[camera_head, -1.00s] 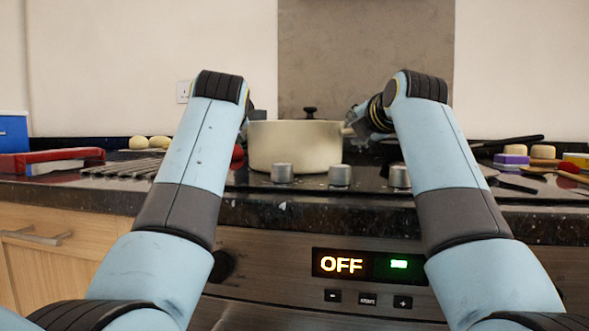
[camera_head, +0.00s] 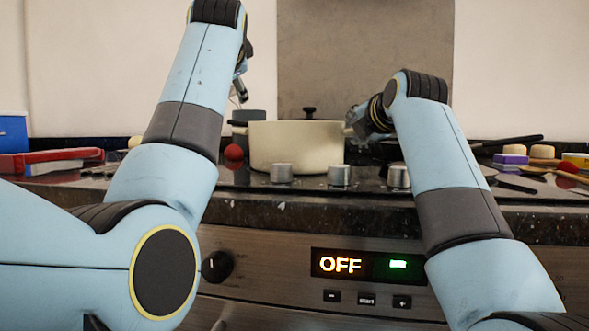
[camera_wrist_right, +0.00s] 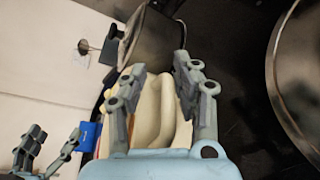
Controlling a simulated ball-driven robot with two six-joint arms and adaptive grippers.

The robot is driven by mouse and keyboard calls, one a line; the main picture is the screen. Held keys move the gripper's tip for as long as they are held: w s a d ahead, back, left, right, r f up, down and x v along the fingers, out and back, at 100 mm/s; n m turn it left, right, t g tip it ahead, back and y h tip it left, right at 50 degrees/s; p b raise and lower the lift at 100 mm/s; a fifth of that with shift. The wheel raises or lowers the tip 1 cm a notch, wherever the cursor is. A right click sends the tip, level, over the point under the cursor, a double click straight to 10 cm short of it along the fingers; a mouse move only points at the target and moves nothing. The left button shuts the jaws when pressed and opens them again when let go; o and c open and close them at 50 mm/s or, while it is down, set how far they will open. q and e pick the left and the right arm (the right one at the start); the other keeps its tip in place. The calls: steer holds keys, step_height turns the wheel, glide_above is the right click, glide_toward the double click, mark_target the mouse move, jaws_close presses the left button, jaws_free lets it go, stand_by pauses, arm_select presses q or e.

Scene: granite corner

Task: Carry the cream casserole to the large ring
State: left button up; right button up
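The cream casserole (camera_head: 290,148), with a dark-knobbed lid, stands upright on the black hob behind the knobs. My right gripper (camera_head: 366,122) is at its right side. In the right wrist view its fingers (camera_wrist_right: 158,98) are spread on either side of a cream part (camera_wrist_right: 158,115), seemingly of the casserole; I cannot tell whether they touch it. My left gripper (camera_head: 240,88) is raised above and left of the casserole, apart from it, partly hidden by its arm. In the right wrist view its fingers (camera_wrist_right: 48,152) are apart and empty. I cannot make out the large ring.
A grey pot (camera_head: 247,116) stands behind the casserole's left side, with a red ball-like item (camera_head: 234,152) near it. Dark pan handles (camera_head: 508,141) and food items (camera_head: 543,152) lie right. A red item (camera_head: 45,161) and blue box (camera_head: 13,133) are left.

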steer(key=shift+o, duration=0.4)
steer(key=o, duration=0.7)
steer(key=shift+d, duration=0.5)
steer(key=d, duration=0.2)
steer(key=shift+s+d, duration=0.3)
steer(key=shift+s, duration=0.1)
steer(key=v, duration=0.7)
steer(key=shift+d+r, duration=0.1)
steer(key=shift+d, duration=0.25)
